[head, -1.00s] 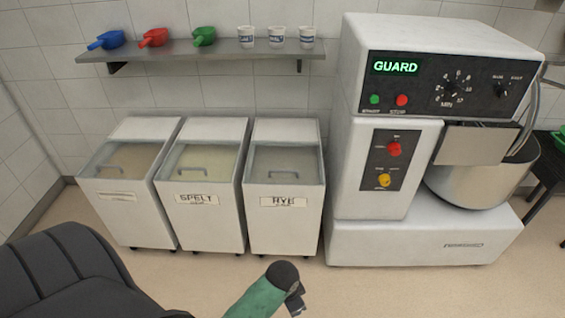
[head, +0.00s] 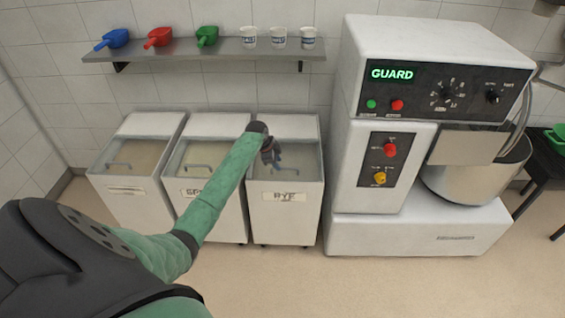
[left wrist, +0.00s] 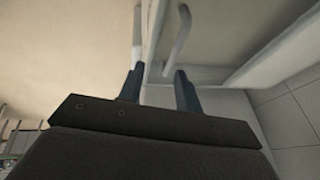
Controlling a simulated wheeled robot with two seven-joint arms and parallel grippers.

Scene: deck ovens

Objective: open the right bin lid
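The right bin (head: 284,222), labelled RYE, stands at the right end of three white bins. Its sloped clear lid (head: 303,162) is down. My left gripper (head: 274,163) is over the front part of this lid and covers its handle in the head view. In the left wrist view the two dark fingers (left wrist: 158,85) are apart, with a pale curved handle (left wrist: 179,35) just beyond them, near the right fingertip. I cannot tell whether they touch it. My right gripper is in neither view.
The SPELT bin (head: 214,218) and the left bin (head: 135,202) stand close on the left, lids down. A large white mixer (head: 420,225) stands just right of the RYE bin. A wall shelf (head: 200,52) with scoops and cups hangs above. The floor in front is clear.

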